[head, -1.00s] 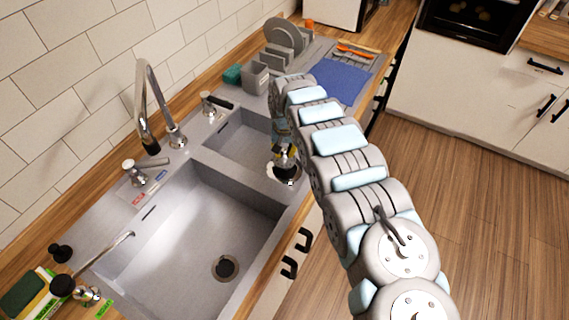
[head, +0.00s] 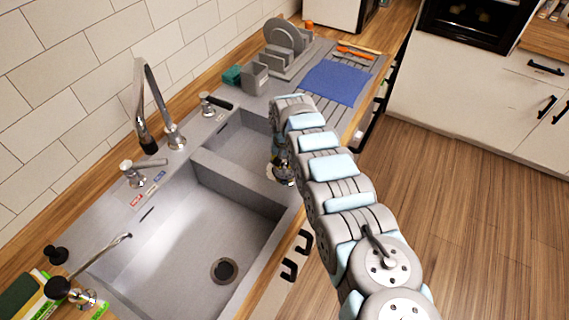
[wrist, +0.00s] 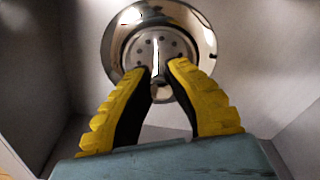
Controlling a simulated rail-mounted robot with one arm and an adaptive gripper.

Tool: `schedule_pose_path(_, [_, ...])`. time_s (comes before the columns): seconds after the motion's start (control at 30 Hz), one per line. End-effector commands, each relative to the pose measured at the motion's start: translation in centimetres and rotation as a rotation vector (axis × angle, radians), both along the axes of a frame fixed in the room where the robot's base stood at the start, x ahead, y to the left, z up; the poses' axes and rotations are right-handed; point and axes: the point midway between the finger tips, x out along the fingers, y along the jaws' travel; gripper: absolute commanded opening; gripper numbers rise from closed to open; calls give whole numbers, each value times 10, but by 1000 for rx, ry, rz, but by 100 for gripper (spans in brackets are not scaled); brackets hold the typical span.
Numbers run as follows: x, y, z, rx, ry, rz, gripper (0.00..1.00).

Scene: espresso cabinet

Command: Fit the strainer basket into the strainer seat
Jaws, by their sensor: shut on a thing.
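The strainer basket (wrist: 151,27) is a shiny round metal cup with a wide rim and small holes, just beyond my fingertips in the wrist view. My gripper (wrist: 164,75) has yellow and black fingers shut on its middle post. In the head view, my gripper (head: 281,160) is near the front end of the sink divider, and my arm partly hides it and the basket (head: 285,177). A round drain with a dark centre (head: 224,270) shows in the large basin floor. I cannot tell whether this is the strainer seat. The small basin's floor is partly hidden.
The large basin (head: 180,245) and small basin (head: 235,150) are separated by a divider (head: 235,178). A tall faucet (head: 150,100) stands behind them. A dish rack (head: 287,50) and blue mat (head: 336,83) lie beyond. Grey walls surround the basket in the wrist view.

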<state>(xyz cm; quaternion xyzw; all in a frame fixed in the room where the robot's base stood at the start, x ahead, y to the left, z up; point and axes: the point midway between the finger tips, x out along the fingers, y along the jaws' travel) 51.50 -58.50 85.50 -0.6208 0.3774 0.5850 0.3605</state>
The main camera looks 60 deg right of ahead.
Motion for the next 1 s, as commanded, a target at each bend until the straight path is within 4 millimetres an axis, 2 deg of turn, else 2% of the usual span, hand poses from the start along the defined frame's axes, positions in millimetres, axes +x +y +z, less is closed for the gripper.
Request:
schedule_pose_path(0.13, [0, 0, -3, 0, 0, 0, 0])
schedule_pose_path(0.17, [0, 0, -3, 0, 0, -1, 17])
schedule_pose_path(0.2, [0, 0, -3, 0, 0, -1, 29])
schedule_pose_path(0.23, [0, 0, -3, 0, 0, -1, 35])
schedule_pose_path(0.63, [0, 0, 1, 0, 0, 0, 35])
schedule_pose_path(1.0, [-1, 1, 37, -1, 0, 0, 35])
